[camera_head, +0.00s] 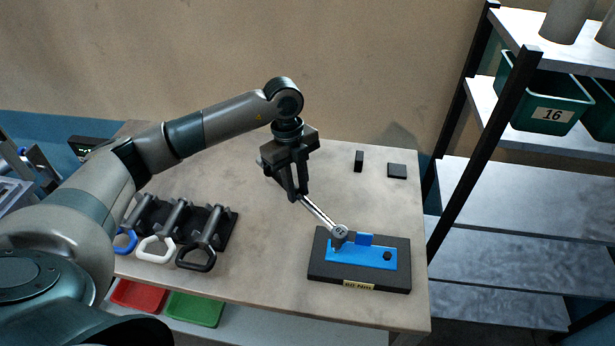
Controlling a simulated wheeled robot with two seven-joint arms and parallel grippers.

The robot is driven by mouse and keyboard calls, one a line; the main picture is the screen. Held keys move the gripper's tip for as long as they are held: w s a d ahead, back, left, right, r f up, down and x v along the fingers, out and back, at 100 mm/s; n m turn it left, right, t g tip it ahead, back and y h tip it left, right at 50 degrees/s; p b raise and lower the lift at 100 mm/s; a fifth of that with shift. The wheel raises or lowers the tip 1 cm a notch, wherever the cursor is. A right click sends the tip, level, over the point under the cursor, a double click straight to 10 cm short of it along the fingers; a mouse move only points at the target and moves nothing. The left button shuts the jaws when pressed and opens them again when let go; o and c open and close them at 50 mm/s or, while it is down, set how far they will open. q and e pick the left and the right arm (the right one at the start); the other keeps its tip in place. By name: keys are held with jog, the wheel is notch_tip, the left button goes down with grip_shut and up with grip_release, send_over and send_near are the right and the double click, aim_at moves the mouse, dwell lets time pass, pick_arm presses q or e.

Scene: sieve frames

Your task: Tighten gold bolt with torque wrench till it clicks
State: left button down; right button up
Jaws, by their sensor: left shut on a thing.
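My left gripper (298,193) is shut on the handle end of the silver torque wrench (318,211). The wrench slants down to the right, and its round dark head (339,232) is over the left part of a blue block (350,255). The blue block lies on a black base (325,273) with a small label on its front. A small dark round spot (387,256) shows at the block's right end. No gold bolt shows; the wrench head may hide it. My right gripper is not in view.
A black rack (222,232) with blue, white and black loop-handled tools stands at the left of the table (270,265). Red and green trays (195,308) are below the front edge. Metal shelves (500,206) stand at the right.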

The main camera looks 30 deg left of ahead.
pick_arm(q)
jog(key=shift+s+a+r+n+t+p, duration=0.1)
jog(key=shift+s+a+n+p, duration=0.2)
jog(key=shift+s+n, duration=0.4)
jog(key=shift+s+a+f+n+t+p, duration=0.15)
jog(key=shift+s+n+p, duration=0.2)
jog(key=shift+s+n, duration=0.35)
jog(key=shift+s+a+r+n+t+p, duration=0.15)
jog(key=shift+s+a+n+p, duration=0.25)
jog(key=shift+s, duration=0.45)
jog(key=shift+s+d, duration=0.15)
jog(key=shift+f+b, duration=0.7)
jog(key=shift+f, duration=0.15)
jog(key=c, duration=2.2)
grip_release()
grip_shut()
